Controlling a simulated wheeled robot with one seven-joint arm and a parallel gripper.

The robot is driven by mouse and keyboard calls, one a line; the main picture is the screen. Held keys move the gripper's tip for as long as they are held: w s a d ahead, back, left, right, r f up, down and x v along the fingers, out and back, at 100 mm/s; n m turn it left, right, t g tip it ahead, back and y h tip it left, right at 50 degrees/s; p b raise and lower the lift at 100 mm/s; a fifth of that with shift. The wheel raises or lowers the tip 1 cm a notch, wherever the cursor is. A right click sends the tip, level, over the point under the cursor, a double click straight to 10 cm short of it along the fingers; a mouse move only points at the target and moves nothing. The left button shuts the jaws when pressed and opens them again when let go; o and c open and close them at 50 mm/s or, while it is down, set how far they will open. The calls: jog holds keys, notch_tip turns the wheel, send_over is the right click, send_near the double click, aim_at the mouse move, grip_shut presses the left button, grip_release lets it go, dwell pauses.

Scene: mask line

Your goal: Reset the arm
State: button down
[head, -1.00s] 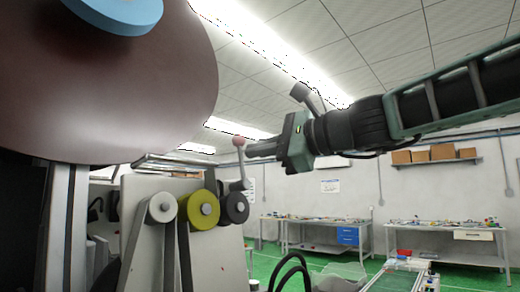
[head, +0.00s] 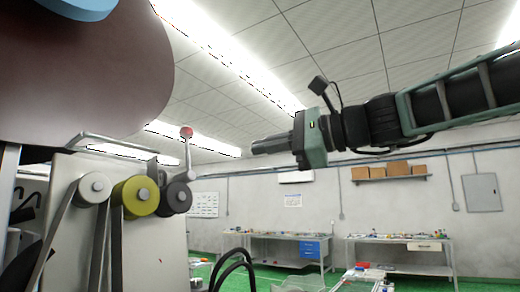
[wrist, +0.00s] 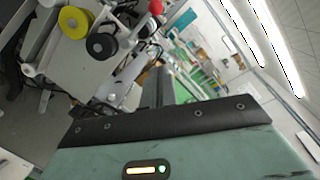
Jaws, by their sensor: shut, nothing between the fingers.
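My gripper (head: 254,148) is at the end of my green and black arm, which reaches in from the right of the head view. It points left, is shut, and holds nothing. Its tip is apart from a lever with a red ball knob (head: 186,132), which stands on the machine to its left. In the wrist view the green gripper body fills the bottom, and the red knob (wrist: 156,7) shows at the top beyond it.
The machine carries a yellow roller (head: 140,196), a black roller (head: 178,196) and a large dark red reel (head: 90,80). Workbenches (head: 400,240) and a shelf with boxes (head: 390,170) stand far back. The air around my arm looks clear.

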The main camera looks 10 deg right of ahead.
dwell(0.4)
jog(key=s+a+f+n+g+h, duration=0.2)
jog(key=s+f+n+g+h, duration=0.15)
jog(key=f, duration=0.95)
jog(key=s+a+f+n+g+h, duration=0.1)
jog(key=s+f+n+g+h, duration=0.2)
jog(key=f, duration=1)
jog(key=s+d+f+n+g+h+p, duration=0.1)
jog(key=s+d+f+n+h, duration=0.3)
jog(key=s+f, duration=0.5)
jog(key=s+d+f+n+h, duration=0.3)
jog(key=s+d+f+n, duration=0.4)
jog(key=f, duration=0.5)
jog(key=shift+s+f+n+g+h+p, duration=0.25)
jog(key=shift+s+n+g+h+p, duration=0.1)
jog(key=shift+s+n, duration=0.8)
jog(key=shift+w, duration=0.15)
